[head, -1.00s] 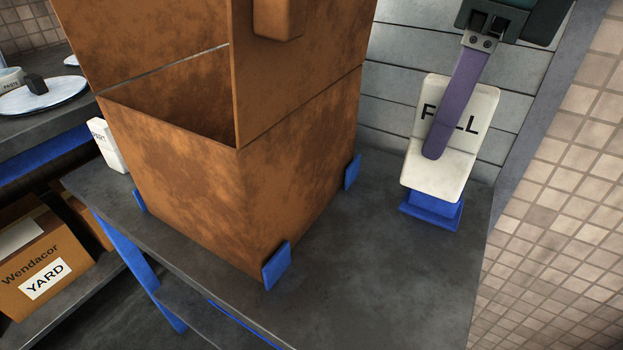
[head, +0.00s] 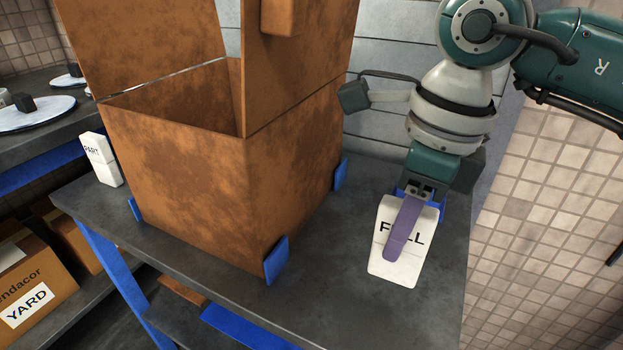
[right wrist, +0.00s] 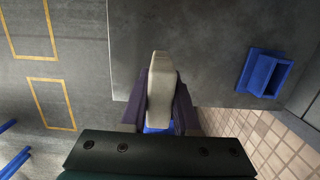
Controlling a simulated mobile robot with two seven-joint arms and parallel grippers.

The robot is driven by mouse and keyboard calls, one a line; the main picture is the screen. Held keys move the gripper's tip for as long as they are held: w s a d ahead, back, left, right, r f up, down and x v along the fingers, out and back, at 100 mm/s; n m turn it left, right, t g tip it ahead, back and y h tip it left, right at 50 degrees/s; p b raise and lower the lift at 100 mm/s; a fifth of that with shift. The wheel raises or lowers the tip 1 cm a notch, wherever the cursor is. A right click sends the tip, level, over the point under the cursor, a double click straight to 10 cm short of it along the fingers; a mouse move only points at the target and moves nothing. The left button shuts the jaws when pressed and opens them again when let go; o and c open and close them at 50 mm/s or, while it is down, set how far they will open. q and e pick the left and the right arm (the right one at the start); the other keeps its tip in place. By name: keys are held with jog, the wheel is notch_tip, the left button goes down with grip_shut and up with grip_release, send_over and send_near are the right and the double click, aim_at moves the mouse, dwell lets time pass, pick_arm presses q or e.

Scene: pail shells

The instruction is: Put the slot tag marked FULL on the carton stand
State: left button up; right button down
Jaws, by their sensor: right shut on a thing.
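The white tag marked FULL (head: 408,264) is held by my right gripper (head: 394,250), whose purple finger lies across its face and partly covers the lettering. In the right wrist view the tag (right wrist: 161,85) sits edge-on between the two fingers. It is out of its blue slot holder (right wrist: 265,75), which stands empty on the dark grey stand top (head: 330,300). In the head view that holder is mostly hidden behind the gripper. The tag appears above the stand top near an edge; I cannot tell the gap. My left gripper is not in view.
A large brown carton (head: 180,165) with raised flaps stands between blue corner brackets (head: 276,258). A white tag marked PART (head: 101,160) stands at the stand's left. A YARD box (head: 30,285) is on a lower shelf. A tiled wall (head: 540,210) is at right.

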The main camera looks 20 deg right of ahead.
aim_at(406, 271)
notch_tip(406, 271, down, 4)
jog(key=shift+f+b, duration=0.25)
jog(key=shift+b, duration=0.15)
jog(key=shift+f, duration=0.1)
jog(key=c, duration=0.7)
grip_release()
jog(key=shift+o, duration=0.2)
